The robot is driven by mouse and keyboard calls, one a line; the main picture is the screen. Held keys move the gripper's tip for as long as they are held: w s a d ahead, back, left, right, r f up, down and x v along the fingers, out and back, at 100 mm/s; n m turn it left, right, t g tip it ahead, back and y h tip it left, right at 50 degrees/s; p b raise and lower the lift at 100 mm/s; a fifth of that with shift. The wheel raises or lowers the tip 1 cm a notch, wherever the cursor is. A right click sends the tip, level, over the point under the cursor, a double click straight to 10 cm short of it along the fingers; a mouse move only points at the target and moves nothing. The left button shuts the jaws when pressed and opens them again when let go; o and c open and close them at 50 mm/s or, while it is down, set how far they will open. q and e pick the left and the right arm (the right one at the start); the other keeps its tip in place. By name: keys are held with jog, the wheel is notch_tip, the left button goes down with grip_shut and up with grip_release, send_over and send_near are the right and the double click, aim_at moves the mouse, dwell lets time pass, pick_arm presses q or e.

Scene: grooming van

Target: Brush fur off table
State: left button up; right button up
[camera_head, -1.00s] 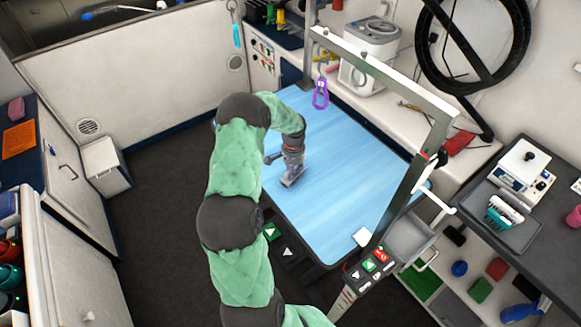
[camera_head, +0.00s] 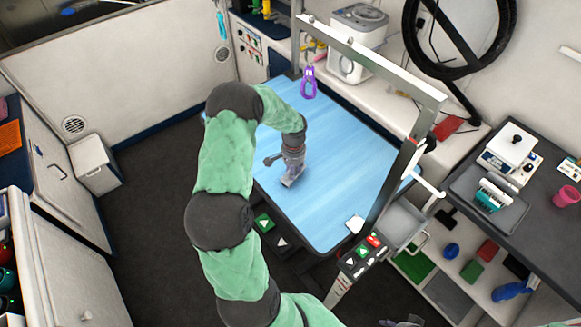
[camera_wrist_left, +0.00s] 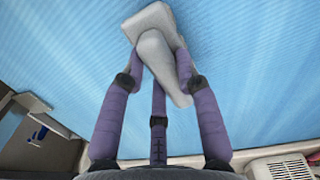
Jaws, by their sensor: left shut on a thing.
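The table (camera_head: 335,130) has a light blue top and stands in the middle of the head view. My left gripper (camera_head: 291,170) is low over its near left part, pointing down. It is shut on a grey brush-like tool (camera_wrist_left: 158,60), whose pale handle and block show between the purple fingers in the left wrist view. The tool seems to be at the table top; whether it touches cannot be told. A small white piece (camera_head: 355,224) lies at the table's near right corner; I cannot tell whether it is fur. A dark part at the bottom edge may be my right gripper (camera_head: 402,321).
A control panel (camera_head: 362,254) is by the near corner. A dark counter with a tray (camera_head: 510,215) stands at right.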

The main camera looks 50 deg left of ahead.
pick_arm(q)
jog(key=shift+s+d, duration=0.2)
jog(key=shift+d, duration=2.25)
jog(key=shift+s+d+f+b, duration=0.1)
jog(key=shift+d+b, duration=0.15)
jog(key=shift+d, duration=0.65)
jog(key=shift+s+d+b, duration=0.15)
jog(key=shift+d+b, duration=0.1)
jog(key=shift+d, duration=0.6)
jog(key=shift+s+d+f+b, duration=0.1)
jog(key=shift+d+b, duration=0.15)
jog(key=shift+d, duration=0.65)
jog(key=shift+s+d+r+b, duration=0.15)
jog(key=shift+d+b, duration=0.1)
jog(key=shift+d, duration=0.9)
jog(key=shift+w+d+r+b, duration=0.1)
jog(key=shift+d+b, duration=0.1)
jog(key=shift+d, duration=0.95)
jog(key=shift+r, duration=0.15)
jog(key=shift+r+p, duration=2.2)
jog(key=shift+r, duration=0.75)
jog(key=shift+r, duration=0.1)
notch_tip(320, 180, up, 3)
jog(key=shift+f+p, duration=0.1)
jog(key=shift+p, duration=0.9)
